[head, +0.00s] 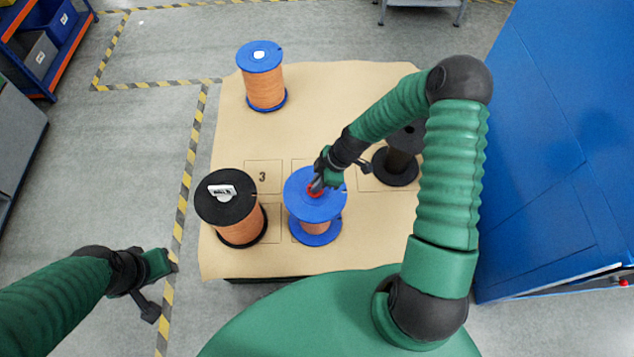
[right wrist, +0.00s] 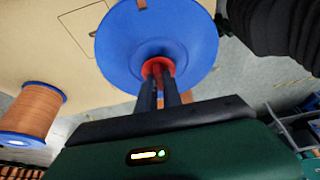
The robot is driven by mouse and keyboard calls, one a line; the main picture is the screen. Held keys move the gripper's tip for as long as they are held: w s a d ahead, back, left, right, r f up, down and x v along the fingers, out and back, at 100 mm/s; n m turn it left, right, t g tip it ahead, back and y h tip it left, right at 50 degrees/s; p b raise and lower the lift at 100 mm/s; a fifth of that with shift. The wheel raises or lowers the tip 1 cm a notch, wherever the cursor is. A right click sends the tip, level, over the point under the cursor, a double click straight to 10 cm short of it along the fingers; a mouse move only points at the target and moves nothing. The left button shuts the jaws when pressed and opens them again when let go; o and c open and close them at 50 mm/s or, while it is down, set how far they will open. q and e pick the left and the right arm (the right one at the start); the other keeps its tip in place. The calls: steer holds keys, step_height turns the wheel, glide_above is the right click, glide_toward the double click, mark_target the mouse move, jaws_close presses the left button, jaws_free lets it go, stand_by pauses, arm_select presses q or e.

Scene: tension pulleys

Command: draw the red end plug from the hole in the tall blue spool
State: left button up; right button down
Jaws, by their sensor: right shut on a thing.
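The tall blue spool (head: 302,208) with orange winding stands upright near the front middle of the table. The red end plug (head: 315,191) sits at the centre of its top flange. In the right wrist view the red plug (right wrist: 157,66) shows at the centre of the blue flange (right wrist: 197,35). My right gripper (head: 318,186) is over the flange, its fingers shut on the red plug; the wrist view shows both fingers (right wrist: 158,88) against it. How deep the plug sits in the hole is hidden.
A black-flanged orange spool (head: 226,205) stands close left of the blue one. A dark spool (head: 397,165) stands to the right, partly behind my right arm. Another blue spool (head: 262,75) stands at the back left. A blue cabinet (head: 560,150) bounds the right side.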

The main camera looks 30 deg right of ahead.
steer(key=shift+r+p, duration=0.7)
steer(key=shift+r, duration=0.25)
step_height(320, 180, up, 4)
steer(key=p, duration=0.3)
steer(key=shift+p, duration=0.3)
